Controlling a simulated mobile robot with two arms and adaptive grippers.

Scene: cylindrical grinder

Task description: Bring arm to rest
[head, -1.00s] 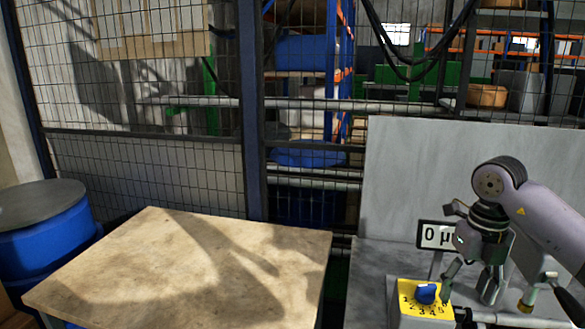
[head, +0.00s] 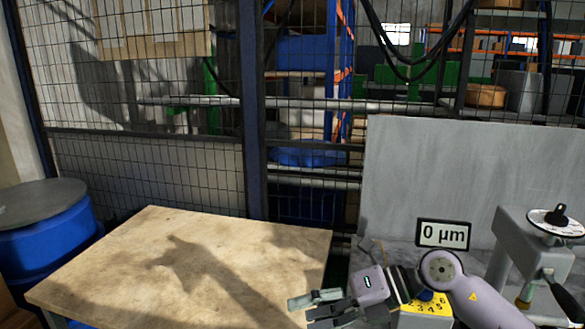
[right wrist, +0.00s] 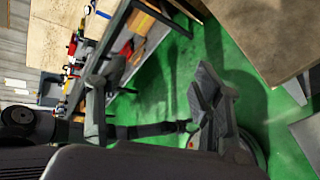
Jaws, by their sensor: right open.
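My right arm (head: 487,304) comes in from the lower right of the head view. My right gripper (head: 300,306) points left over the gap at the right edge of the wooden table, its fingers apart and nothing between them. The right wrist view also shows the right gripper (right wrist: 152,80) with its two fingers spread wide and empty, green floor behind them. The gripper is apart from the yellow dial box (head: 432,305), which the arm partly covers. My left gripper is not in the head view.
The wooden table (head: 190,245) is bare. A grey machine with a display reading 0 µm (head: 444,235) and a handwheel (head: 555,222) stands at the right. A blue drum (head: 45,235) stands at the left. Wire fencing (head: 150,180) closes off the back.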

